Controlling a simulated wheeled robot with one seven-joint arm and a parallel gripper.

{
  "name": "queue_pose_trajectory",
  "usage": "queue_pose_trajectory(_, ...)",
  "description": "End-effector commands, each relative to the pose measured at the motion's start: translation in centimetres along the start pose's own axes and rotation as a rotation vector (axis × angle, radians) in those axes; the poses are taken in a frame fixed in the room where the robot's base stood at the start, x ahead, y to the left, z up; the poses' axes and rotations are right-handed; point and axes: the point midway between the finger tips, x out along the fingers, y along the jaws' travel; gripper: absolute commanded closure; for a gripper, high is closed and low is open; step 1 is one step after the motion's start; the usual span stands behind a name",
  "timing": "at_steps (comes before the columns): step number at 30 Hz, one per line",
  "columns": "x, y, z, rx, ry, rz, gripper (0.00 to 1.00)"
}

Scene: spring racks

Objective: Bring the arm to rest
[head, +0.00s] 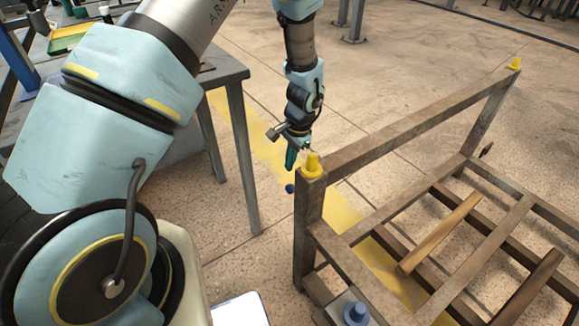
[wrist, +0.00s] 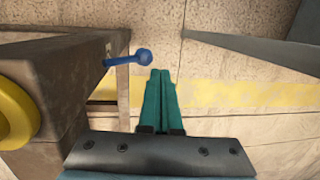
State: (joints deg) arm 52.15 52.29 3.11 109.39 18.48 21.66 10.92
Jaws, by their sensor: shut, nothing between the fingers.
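My gripper (head: 291,158) hangs pointing down beside the near corner post of the brown metal rack (head: 400,135), close to the yellow cap (head: 313,167) on that post. In the wrist view its two teal fingers (wrist: 160,78) lie together, shut with nothing between them. The yellow cap also shows at the left edge of the wrist view (wrist: 15,115). My arm reaches across the upper left of the head view, bent, with the forearm hanging down.
A blue round-headed pin (wrist: 142,57) sticks out from the rack's post, left of the fingertips; it also shows in the head view (head: 289,188). Another blue knob (head: 355,312) is at the bottom. A grey table (head: 222,75) stands left. Floor with a yellow stripe (head: 262,150) lies between.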

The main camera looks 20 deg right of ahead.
Motion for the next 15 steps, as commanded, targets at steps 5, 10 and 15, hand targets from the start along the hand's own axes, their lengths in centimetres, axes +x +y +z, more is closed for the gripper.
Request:
queue_pose_trajectory(5,-4.1,-1.4,-0.2,-0.003,0.007,-0.002,1.0)
queue_pose_trajectory(10,-7.0,-2.2,-0.1,-0.002,0.006,-0.002,1.0)
queue_pose_trajectory(15,-8.5,-2.6,-0.1,-0.001,0.003,-0.001,1.0)
